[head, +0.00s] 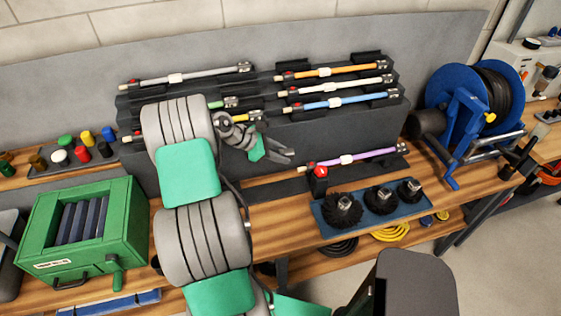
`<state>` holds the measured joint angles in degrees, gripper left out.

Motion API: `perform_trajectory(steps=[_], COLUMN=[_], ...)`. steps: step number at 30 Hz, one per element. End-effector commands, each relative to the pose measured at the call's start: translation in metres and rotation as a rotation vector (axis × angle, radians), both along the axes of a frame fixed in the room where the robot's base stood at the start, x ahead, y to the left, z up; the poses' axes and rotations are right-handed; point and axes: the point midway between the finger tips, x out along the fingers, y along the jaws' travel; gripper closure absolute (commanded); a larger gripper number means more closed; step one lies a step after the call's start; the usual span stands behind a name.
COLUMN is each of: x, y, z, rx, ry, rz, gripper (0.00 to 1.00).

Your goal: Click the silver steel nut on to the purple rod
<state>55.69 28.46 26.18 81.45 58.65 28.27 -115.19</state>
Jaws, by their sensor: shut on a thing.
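The purple rod (368,155) lies on a dark holder at the front of the rack. It has a silver fitting at its right end and a red part at its left. My gripper (287,156) is left of the rod and above it in the picture. Its grey fingers point right and appear closed. What they hold is too small or hidden to make out. I cannot pick out a separate silver steel nut. Dark brushes (343,210) with silver-grey nuts on top stand on a blue tray (366,228), in front of the purple rod.
The stepped rack (345,127) holds several other coloured rods behind my gripper. A blue hose reel (459,118) stands at the right, and a green box (115,232) at the left. Small coloured caps (66,141) sit at the far left. My arm hides part of the rack.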

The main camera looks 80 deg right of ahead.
Motion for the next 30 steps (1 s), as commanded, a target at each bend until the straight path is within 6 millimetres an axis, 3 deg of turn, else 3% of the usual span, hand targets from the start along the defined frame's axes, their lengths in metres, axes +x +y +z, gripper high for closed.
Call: perform_trajectory(steps=[1,3,11,24,30], x=[0.001,0.001,0.001,-0.002,-0.003], y=[0.002,0.001,0.0,-0.002,-0.002], z=[-0.017,-0.026,-0.042,-0.092,-0.1], rx=[-0.01,-0.026,-0.04,-0.039,-0.039], ry=[0.032,0.057,0.067,0.066,0.065], rz=[0.034,0.062,0.073,0.072,0.072], gripper=[1.0,1.0,1.0,1.0,1.0])
